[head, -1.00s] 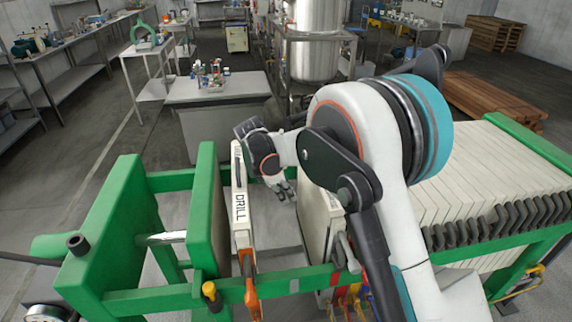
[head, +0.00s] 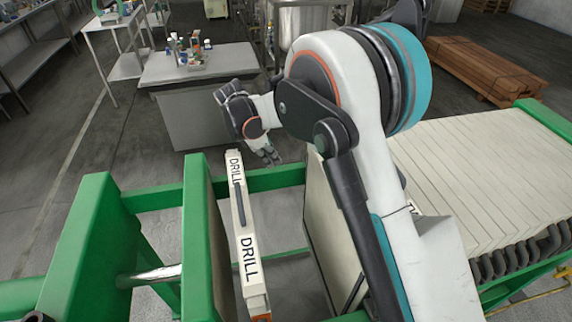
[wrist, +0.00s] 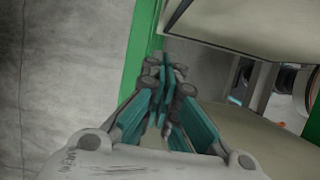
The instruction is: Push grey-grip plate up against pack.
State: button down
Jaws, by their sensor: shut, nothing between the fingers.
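My gripper (head: 268,153) is shut and empty, near the far green side rail, between the DRILL plate and the plate at the pack's left end. In the wrist view its closed fingers (wrist: 165,95) point past pale plate faces beside a green beam. The pale plate (head: 322,225) at the pack's left end shows its broad face; my arm hides part of it and its grips cannot be made out, so I cannot tell whether it is the grey-grip one. The pack (head: 455,165) of pale plates stands at the right, partly behind my arm.
A plate marked DRILL (head: 245,235) stands alone by the green upright (head: 198,230). Green rails (head: 160,195) run along the press. An open gap lies between the DRILL plate and the plate to its right. A cabinet with bottles (head: 205,75) stands behind.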

aim_at(295, 175)
jog(key=b+x, duration=0.3)
jog(key=x, duration=0.7)
jog(key=d, duration=0.1)
jog(key=d+b, duration=0.1)
jog(key=d, duration=0.1)
jog(key=shift+w+d+r, duration=0.15)
jog(key=shift+w, duration=0.25)
jog(key=shift+w+d, duration=0.1)
jog(key=shift+d, duration=0.2)
